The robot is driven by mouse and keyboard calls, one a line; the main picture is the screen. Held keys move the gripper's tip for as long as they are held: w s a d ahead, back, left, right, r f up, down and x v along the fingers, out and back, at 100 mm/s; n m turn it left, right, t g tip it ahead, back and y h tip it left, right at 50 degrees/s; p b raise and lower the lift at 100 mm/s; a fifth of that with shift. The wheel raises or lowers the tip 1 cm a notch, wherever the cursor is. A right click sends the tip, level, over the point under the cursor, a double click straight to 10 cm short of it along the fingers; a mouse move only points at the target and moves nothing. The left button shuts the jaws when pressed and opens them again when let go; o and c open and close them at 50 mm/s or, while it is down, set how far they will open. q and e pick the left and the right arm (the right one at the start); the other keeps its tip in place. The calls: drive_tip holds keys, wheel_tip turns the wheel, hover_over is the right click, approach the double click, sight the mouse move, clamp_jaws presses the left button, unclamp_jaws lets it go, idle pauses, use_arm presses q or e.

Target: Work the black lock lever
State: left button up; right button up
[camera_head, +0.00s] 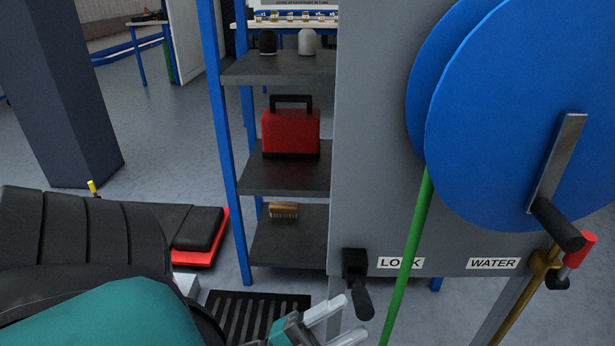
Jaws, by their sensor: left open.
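The black lock lever (355,268) is on the lower left edge of the grey panel (375,150), just left of the "LOCK" label (401,263). Its handle points down and toward me. My left gripper (352,316) is at the bottom of the picture, below and slightly left of the lever handle. Its pale fingers are apart and hold nothing. They look close to the handle, but I cannot tell the exact gap. My right gripper is not in view.
A green hose (409,256) hangs just right of the lever. Right of it are a "WATER" label (493,263), a red-handled valve (579,250) and a blue reel (500,120) with a crank. Shelves (280,180) with a red toolbox (291,132) stand behind. A dark floor grate (255,312) lies below.

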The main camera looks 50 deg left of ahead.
use_arm(q)
drive_tip(key=v, duration=0.8)
drive_tip(key=shift+s, duration=0.25)
drive_tip(key=shift+a+f, duration=0.1)
